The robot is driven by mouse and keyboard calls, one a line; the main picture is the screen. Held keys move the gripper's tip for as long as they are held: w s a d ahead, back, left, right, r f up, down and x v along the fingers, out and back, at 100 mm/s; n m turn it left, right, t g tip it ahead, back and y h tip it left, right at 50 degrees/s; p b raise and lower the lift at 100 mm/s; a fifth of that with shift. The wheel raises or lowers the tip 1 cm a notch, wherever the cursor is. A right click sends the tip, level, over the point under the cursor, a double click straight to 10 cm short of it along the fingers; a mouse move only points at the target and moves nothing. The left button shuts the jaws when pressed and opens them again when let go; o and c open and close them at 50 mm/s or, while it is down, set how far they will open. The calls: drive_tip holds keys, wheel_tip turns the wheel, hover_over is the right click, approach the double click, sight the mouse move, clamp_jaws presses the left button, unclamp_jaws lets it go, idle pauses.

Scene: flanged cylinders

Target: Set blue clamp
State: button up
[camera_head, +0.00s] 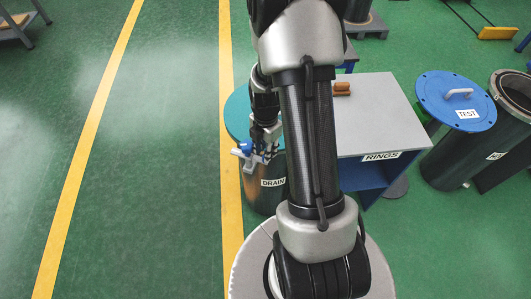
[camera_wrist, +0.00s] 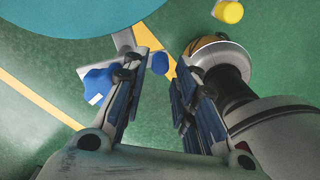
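The drum labelled DRAIN (camera_head: 272,182) stands left of my arm with a teal lid (camera_head: 237,115), partly hidden by the arm. A blue and pale grey clamp-like part (camera_head: 244,150) sticks out at its left side, beside my gripper (camera_head: 264,145). In the wrist view the lid (camera_wrist: 60,15) fills the upper left. My gripper (camera_wrist: 160,75) is open, its fingers apart. A blue piece (camera_wrist: 97,84) with a white patch lies beyond the left finger, partly hidden by it. A small blue knob (camera_wrist: 160,64) shows between the fingertips. I cannot tell whether a finger touches either piece.
A grey table labelled RINGS (camera_head: 385,120) with a small orange-brown object (camera_head: 342,88) stands right of my arm. A dark drum with a blue TEST lid (camera_head: 440,95) and an open drum (camera_head: 512,95) stand farther right.

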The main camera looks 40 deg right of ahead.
wheel_tip(320, 180, up, 9)
drive_tip(key=shift+f, duration=0.1)
idle(0.4)
